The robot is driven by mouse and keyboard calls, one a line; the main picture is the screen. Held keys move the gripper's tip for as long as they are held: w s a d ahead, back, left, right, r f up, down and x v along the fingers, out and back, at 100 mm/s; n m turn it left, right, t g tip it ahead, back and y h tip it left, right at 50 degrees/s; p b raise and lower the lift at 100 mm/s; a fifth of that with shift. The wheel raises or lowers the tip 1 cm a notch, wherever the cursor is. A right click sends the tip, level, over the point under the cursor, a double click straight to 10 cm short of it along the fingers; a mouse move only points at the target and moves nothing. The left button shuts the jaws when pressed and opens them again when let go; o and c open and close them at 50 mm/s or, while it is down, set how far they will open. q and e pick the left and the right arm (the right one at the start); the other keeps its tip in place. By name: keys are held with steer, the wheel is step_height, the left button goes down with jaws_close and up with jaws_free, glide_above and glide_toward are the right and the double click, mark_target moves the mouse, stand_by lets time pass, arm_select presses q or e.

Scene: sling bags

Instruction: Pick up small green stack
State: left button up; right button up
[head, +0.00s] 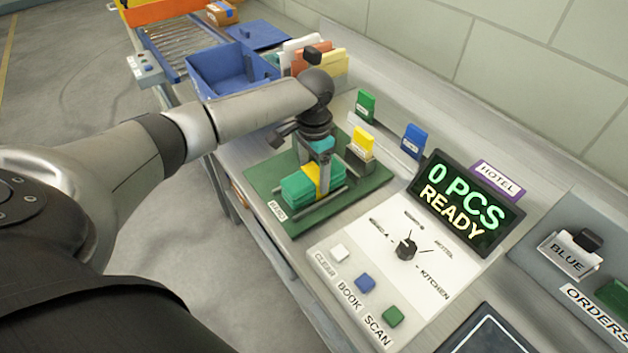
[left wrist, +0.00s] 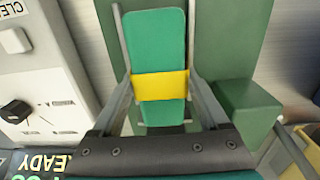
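The small green stack (head: 298,189), with a yellow band around its middle, lies on the dark green board (head: 262,176) between two thin grey rails. My left gripper (head: 318,180) points down over the stack and hides part of it. In the left wrist view the green stack (left wrist: 158,40) lies lengthwise, and the fingers of my left gripper (left wrist: 161,85) stand on either side of it at the yellow band. They are at or very near its sides; whether they press on it I cannot tell. My right gripper is not in view.
A green block with a yellow card (head: 363,143) stands behind the stack. The control panel (head: 385,270) with a knob and buttons is to the right, below a display (head: 463,207) reading "0 PCS READY". A blue bin (head: 225,75) stands at the back left.

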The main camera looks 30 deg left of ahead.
arm_select(q)
steer(key=shift+r, duration=0.1)
jaws_close()
stand_by(0.3)
